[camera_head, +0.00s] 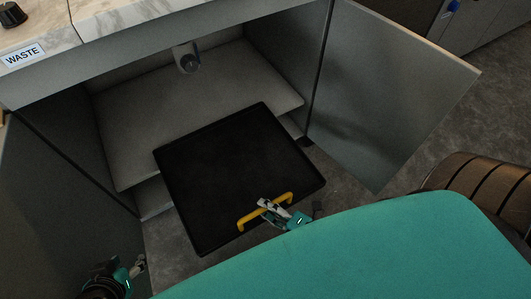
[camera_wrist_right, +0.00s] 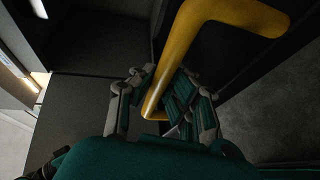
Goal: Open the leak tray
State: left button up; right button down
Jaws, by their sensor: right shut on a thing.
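The black leak tray (camera_head: 225,165) is slid out of the lower part of an open cabinet, and its front part hangs over the floor. It looks empty. A yellow handle (camera_head: 247,220) is on its front edge; it also shows large in the right wrist view (camera_wrist_right: 181,60). My right gripper (camera_head: 270,207) is shut on the handle; its fingers lie on either side of the bar in the right wrist view (camera_wrist_right: 163,88). My left gripper (camera_head: 137,268) is low at the left, away from the tray; its fingers are too small to tell whether they are open.
The right cabinet door (camera_head: 385,95) stands wide open beside the tray. The left door (camera_head: 65,190) is also open. A grey shelf (camera_head: 135,130) lies above the tray, with a drain pipe (camera_head: 187,58) over it.

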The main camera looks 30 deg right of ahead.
jog(key=shift+r, duration=0.1)
jog(key=c, duration=1.3)
grip_release()
jog(key=v, duration=1.2)
